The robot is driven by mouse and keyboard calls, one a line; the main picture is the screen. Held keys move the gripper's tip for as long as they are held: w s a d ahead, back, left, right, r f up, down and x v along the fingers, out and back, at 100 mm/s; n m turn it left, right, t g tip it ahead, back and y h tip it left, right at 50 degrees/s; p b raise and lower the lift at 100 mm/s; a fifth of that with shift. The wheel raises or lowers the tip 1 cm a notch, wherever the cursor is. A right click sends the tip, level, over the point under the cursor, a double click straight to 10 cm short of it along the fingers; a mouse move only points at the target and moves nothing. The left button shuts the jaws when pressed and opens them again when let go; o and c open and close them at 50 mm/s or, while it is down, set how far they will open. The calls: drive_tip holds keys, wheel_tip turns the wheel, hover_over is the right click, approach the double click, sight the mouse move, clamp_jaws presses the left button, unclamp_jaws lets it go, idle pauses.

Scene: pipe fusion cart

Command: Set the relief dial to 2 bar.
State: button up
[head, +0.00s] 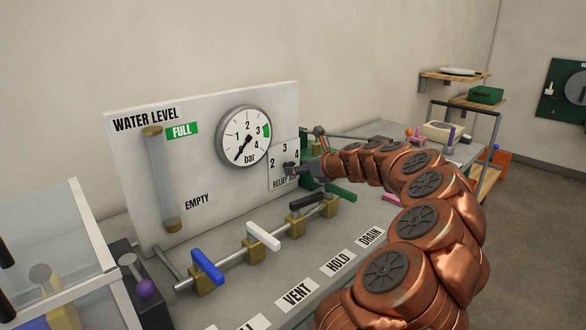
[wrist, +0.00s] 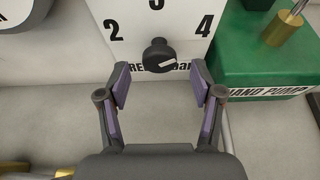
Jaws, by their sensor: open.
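The relief dial is a black knob (wrist: 159,55) with a white mark on a white plate (wrist: 135,20). The plate shows 2 at left, 3 on top and 4 at right. The white mark sits on the knob's lower right, pointing roughly right; its exact reading is unclear. My gripper (wrist: 160,80) is open, its purple-padded fingers on either side and just short of the knob, apart from it. In the head view the dial plate (head: 276,179) is at the panel's right end, with the knob (head: 290,168) partly covered by my gripper (head: 303,169).
A round bar gauge (head: 243,136) has its needle at the lower left. Blue (head: 207,266), white (head: 263,236), black and green valve handles line the pipe below. A green hand pump box (wrist: 262,60) stands close right of the dial.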

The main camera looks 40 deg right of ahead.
drive_tip(key=shift+x, duration=1.55)
drive_tip(key=c, duration=1.1)
drive_tip(key=shift+c, duration=0.2)
